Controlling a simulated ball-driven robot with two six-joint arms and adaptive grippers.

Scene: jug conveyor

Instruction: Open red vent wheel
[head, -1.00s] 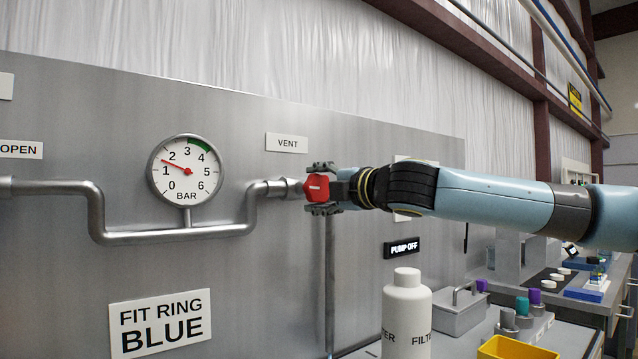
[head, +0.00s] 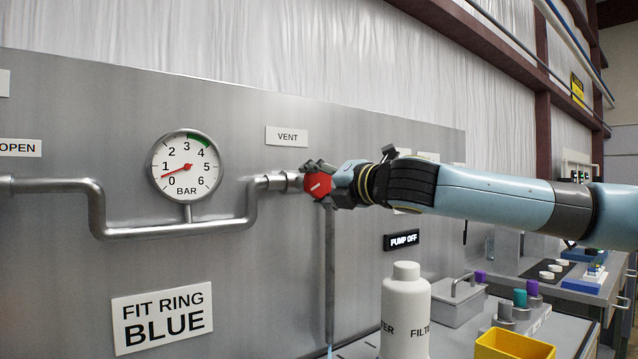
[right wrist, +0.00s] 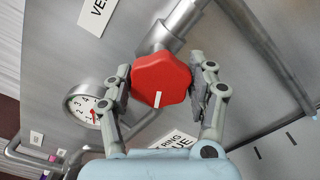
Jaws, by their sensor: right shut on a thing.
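The red vent wheel (head: 318,186) sits on the end of the pipe below the VENT sign (head: 287,137). It also shows in the right wrist view (right wrist: 161,80), with a white mark on its face. My right gripper (head: 320,185) is shut on the wheel, one finger on each side of it. The wheel's white mark is tilted in the head view. The pressure gauge (head: 185,168) reads between 0 and 1 bar. My left gripper is not in view.
A sign reading FIT RING BLUE (head: 163,317) is on the panel. A PUMP OFF display (head: 401,240) is right of the pipe. A white filter bottle (head: 405,315), a grey box (head: 459,303) and a yellow bin (head: 514,345) stand below my right arm.

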